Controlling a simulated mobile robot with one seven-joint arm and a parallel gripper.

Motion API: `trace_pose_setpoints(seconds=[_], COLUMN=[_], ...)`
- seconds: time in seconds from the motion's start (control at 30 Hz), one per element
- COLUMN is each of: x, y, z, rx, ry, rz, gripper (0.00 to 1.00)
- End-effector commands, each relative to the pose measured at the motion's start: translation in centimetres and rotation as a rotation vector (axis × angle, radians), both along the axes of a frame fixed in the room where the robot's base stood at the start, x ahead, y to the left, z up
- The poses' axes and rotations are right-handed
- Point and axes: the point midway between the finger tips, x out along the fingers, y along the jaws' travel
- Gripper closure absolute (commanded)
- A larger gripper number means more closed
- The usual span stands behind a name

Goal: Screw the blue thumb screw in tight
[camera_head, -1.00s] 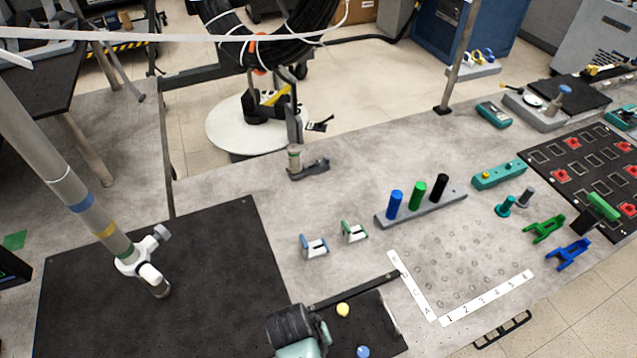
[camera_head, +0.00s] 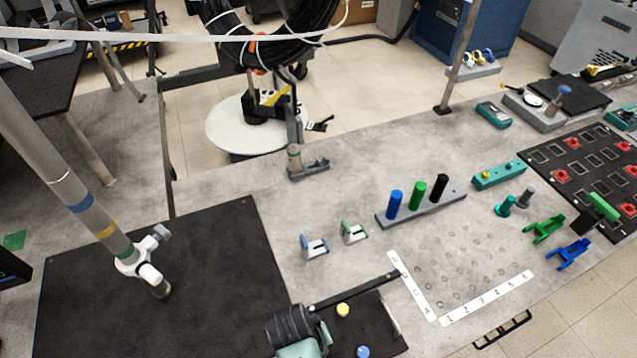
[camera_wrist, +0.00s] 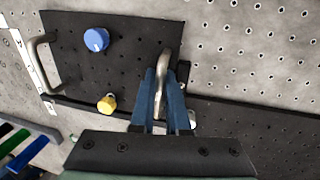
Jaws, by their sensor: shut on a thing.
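The blue thumb screw (camera_wrist: 96,39) is on a black panel (camera_wrist: 130,30) in the wrist view. It also shows at the bottom edge of the head view (camera_head: 363,352). My gripper (camera_wrist: 161,85) has blue fingers shut on a metal handle (camera_wrist: 165,64) at the panel's edge, to the right of the blue screw and apart from it. In the head view my gripper is hidden behind the dark wrist at the bottom. How deep the blue screw sits cannot be told.
A yellow knob (camera_wrist: 108,103) stands on the same panel near the blue screw. Another metal handle (camera_wrist: 42,65) is at the panel's far side. A rack with blue, green and black pegs (camera_head: 425,207) stands behind. A large black mat (camera_head: 200,280) lies left, mostly clear.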

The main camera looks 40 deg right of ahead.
Motion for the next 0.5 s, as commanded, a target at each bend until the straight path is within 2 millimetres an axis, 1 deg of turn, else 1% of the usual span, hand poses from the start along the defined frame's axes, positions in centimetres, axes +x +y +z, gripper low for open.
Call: trace_pose_setpoints(seconds=[0.23, 0.5], x=[0.58, 0.78], y=[0.13, 0.19], z=[0.12, 0.11], rx=[0.0, 0.001], ry=[-0.002, -0.006], rz=[0.001, 0.004], gripper=[1.0, 1.0])
